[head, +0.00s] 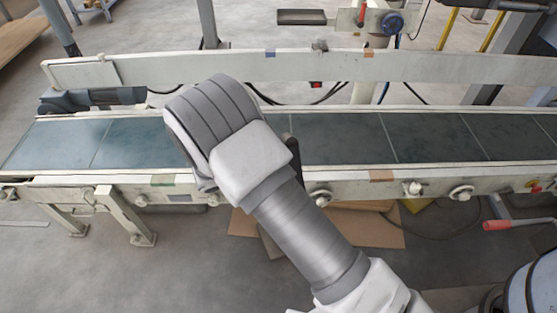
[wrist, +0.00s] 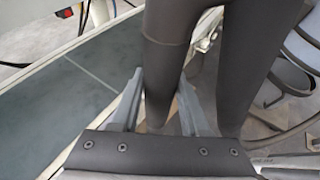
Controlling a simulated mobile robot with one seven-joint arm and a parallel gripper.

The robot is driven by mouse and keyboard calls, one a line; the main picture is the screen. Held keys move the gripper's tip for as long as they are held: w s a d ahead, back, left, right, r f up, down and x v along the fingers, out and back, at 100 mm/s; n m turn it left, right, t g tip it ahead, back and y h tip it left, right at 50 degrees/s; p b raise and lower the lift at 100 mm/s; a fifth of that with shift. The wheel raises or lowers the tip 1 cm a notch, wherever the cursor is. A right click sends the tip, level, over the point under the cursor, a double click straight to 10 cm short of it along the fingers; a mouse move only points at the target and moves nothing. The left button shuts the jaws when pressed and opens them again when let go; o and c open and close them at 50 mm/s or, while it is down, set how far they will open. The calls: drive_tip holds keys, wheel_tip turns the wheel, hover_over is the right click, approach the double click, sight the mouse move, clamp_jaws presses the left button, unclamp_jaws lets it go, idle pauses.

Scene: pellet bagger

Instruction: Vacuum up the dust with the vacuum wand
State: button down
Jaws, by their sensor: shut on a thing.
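My gripper (wrist: 161,82) shows in the wrist view with one grey finger on either side of a dark grey tube, the vacuum wand (wrist: 166,40). It is shut on this tube, which runs up out of the top of the view. A second dark, thick limb (wrist: 245,60) stands to the right of the fingers; I cannot tell whether it belongs to the wand. I cannot make out any dust in either view.
A conveyor with a dark green belt (head: 345,137) crosses the head view, with a pale rail (head: 430,68) behind it. Flat cardboard (head: 375,230) lies on the floor under its front edge. A red handle (head: 503,225) and a blue-grey drum (head: 540,290) are at the right.

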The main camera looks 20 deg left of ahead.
drive_tip(key=w+d+b, duration=0.2)
drive_tip(key=w+d, duration=0.2)
drive_tip(key=d, duration=0.9)
drive_tip(key=w+d+b, duration=0.2)
drive_tip(key=w+d, duration=0.2)
drive_tip(key=d, duration=1)
drive_tip(key=shift+d, duration=0.25)
idle(1.5)
drive_tip(key=shift+r, duration=0.1)
drive_tip(key=shift+s, duration=0.1)
idle(0.4)
